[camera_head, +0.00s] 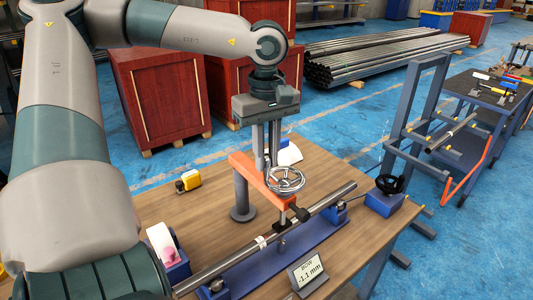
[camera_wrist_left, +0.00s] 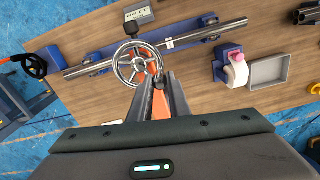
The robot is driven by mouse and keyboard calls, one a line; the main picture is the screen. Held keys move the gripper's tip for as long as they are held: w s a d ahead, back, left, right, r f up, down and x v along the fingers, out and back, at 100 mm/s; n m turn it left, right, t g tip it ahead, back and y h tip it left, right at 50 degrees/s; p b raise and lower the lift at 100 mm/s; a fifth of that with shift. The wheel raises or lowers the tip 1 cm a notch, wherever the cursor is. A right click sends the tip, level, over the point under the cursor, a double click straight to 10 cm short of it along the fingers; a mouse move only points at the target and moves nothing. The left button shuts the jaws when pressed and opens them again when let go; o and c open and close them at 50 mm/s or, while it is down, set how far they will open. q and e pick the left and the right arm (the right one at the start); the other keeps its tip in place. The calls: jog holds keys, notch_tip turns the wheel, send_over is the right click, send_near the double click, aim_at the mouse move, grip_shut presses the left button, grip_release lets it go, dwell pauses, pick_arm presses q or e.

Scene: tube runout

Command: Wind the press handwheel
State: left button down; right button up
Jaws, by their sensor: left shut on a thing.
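The chrome spoked handwheel (camera_head: 286,181) sits on top of the orange press arm (camera_head: 252,174), above a long metal tube (camera_head: 215,263). In the left wrist view the handwheel (camera_wrist_left: 137,65) is left of the fingertips. My left gripper (camera_head: 264,160) points straight down at the wheel's far-left rim. It is shut on the handwheel at the rim; the fingers (camera_wrist_left: 159,80) partly hide the exact contact. The tube (camera_wrist_left: 205,34) lies along a blue base (camera_head: 318,236). A small display (camera_head: 308,272) in front reads -1.1 mm. My right gripper is not in view.
A blue block with a black knob (camera_head: 388,184) stands at the tube's right end. A white roll holder (camera_head: 161,241) stands at the left, near a yellow tape measure (camera_head: 188,181). A grey tray (camera_wrist_left: 285,64) lies beyond the roll. Red crates stand behind the wooden table.

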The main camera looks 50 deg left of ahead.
pick_arm(q)
jog(key=c, duration=1.6)
grip_release()
jog(key=shift+c, duration=0.2)
jog(key=shift+r+p, duration=1.4)
jog(key=shift+r, duration=1.6)
jog(key=shift+c, duration=0.6)
jog(key=shift+f, duration=0.1)
